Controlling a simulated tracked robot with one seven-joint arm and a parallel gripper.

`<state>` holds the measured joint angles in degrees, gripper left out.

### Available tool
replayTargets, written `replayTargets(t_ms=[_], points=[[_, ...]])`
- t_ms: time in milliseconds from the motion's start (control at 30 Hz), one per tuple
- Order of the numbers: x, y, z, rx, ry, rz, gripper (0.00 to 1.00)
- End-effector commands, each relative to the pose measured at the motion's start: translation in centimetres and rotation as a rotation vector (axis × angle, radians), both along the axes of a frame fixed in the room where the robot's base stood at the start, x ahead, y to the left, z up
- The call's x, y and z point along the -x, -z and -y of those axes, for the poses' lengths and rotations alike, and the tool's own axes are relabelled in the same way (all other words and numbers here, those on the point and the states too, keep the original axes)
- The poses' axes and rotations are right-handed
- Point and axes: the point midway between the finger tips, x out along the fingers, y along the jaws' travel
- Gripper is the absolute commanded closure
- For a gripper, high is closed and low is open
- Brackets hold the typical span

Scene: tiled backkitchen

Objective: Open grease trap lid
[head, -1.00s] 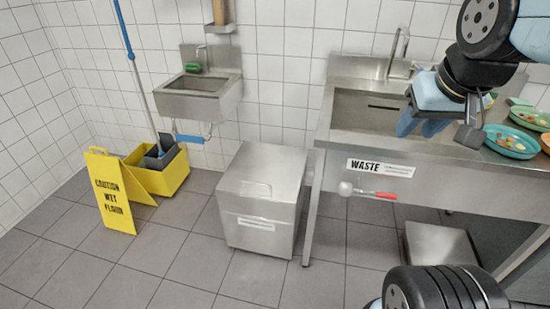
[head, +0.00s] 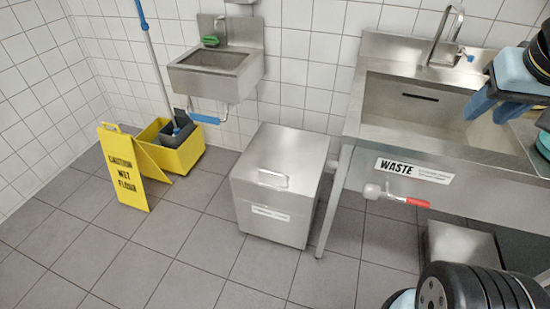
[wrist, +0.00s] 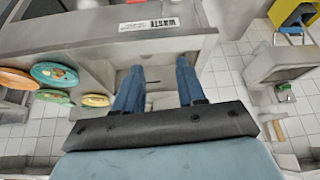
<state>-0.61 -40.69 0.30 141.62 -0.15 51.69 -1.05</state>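The grease trap (head: 277,190) is a steel box on the floor between the small hand sink and the waste sink. Its flat lid (head: 290,146) lies closed on top, with a small handle (head: 273,178) near the front edge and a label on the front face. My gripper (head: 493,107) is at the right of the head view, above the waste sink and well to the right of the lid. In the wrist view its two blue fingers (wrist: 158,68) stand apart with nothing between them.
The steel sink table (head: 366,130), labelled WASTE, stands right of the trap, with a red-handled valve (head: 416,201) at its front. A yellow caution sign (head: 125,172) and mop bucket (head: 176,152) stand left. Floor in front of the trap is clear. Food plates (wrist: 54,74) show in the wrist view.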

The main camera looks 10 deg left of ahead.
Motion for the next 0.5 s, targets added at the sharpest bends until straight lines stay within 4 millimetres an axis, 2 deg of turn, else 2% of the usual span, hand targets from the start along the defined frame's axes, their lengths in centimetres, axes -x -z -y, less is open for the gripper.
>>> replayTargets(t_ms=[67, 133, 300, 500], points=[[-1.6, -0.4, 0.9, 0.015, -0.035, -0.019, 0.60], [-3.3, -0.8, 0.5, 0.031, -0.073, -0.038, 0.60], [-7.9, -1.4, -1.3, 0.075, -0.177, -0.084, 0.60], [-13.4, -1.1, -4.0, 0.118, -0.300, -0.136, 0.60]])
